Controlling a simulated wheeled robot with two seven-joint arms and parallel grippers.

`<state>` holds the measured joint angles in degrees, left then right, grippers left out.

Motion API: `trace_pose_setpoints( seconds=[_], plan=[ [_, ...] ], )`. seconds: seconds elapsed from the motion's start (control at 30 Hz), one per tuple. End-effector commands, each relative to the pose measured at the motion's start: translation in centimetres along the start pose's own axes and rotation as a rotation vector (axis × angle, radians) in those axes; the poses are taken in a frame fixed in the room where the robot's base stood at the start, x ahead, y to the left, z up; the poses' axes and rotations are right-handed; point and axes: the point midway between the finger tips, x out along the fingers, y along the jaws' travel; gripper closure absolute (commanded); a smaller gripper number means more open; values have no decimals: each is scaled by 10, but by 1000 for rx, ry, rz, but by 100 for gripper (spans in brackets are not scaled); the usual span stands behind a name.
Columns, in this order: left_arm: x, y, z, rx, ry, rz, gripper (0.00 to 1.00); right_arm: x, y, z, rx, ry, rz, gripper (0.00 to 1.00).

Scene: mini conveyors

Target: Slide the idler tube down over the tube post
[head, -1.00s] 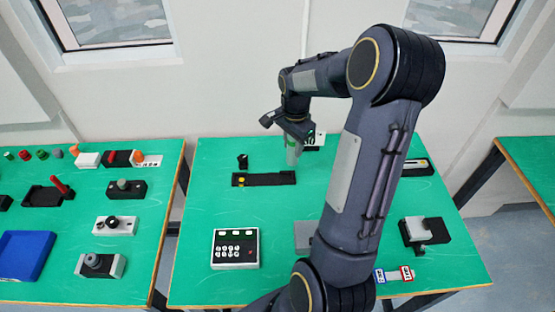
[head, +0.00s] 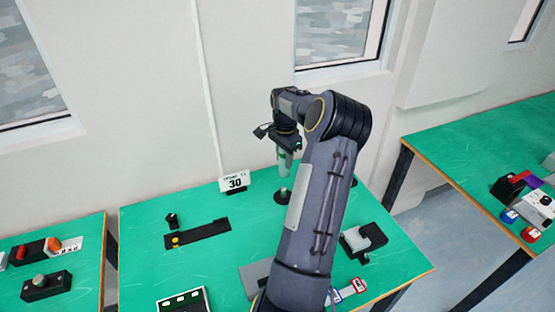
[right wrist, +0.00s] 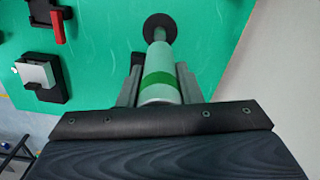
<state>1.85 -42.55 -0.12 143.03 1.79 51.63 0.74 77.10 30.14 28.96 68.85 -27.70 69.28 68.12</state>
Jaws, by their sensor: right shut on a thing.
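My right gripper (head: 286,150) is shut on the idler tube (head: 284,163), a grey-green upright tube. In the right wrist view the idler tube (right wrist: 158,88) shows a bright green band between the fingers of my right gripper (right wrist: 157,76). The tube post (head: 283,192) is a short grey pin on a round black base on the green table. The tube hangs above it, with a small gap visible in the head view. In the right wrist view the post (right wrist: 159,24) lies just past the tube's far end, roughly in line. My left gripper is not in view.
A white sign reading 30 (head: 235,183) stands left of the post. A black strip plate (head: 208,231) with a yellow dot lies further left. A block with a light grey top (head: 368,234) sits at the right. Bare green table surrounds the post's left side.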

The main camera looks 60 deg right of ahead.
Motion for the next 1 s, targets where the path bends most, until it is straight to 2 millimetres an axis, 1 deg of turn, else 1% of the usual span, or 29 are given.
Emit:
trace_pose_setpoints(
  seconds=[0.27,0.7,0.83,1.0],
  plan=[
    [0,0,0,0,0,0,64,-1,0,0,0,2,0,95],
    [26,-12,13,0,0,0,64,43,0,1,-1,-1,1,95],
    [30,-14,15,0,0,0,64,51,0,1,-1,-1,0,95],
    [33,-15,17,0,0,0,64,57,0,1,-1,0,0,95]
  ],
)
